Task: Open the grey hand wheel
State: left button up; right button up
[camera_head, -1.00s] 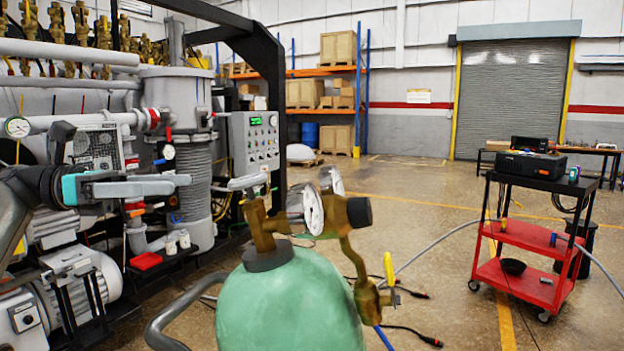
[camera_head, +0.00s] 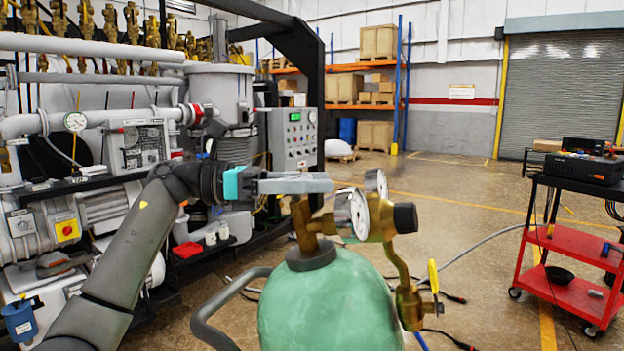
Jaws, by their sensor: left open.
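My left gripper (camera_head: 325,183) has grey fingers and a teal band, and it points right. It shows side-on, open and with nothing seen in it. Its fingers appear just above the brass valve (camera_head: 304,222) of the green gas cylinder (camera_head: 327,305); I cannot tell if they touch. Two round gauges (camera_head: 351,213) and a black knob (camera_head: 405,216) sit to the right of the fingertips. I cannot clearly pick out a grey hand wheel; it may be hidden or too small. My right gripper is not in view.
The furnace's grey vessel (camera_head: 219,95), pipes and control box (camera_head: 293,140) stand behind my left arm. A red and black cart (camera_head: 571,292) stands at the right. A hose and cables lie on the floor.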

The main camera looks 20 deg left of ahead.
pick_arm(q)
jog(key=shift+d, duration=0.1)
jog(key=c, duration=1.3)
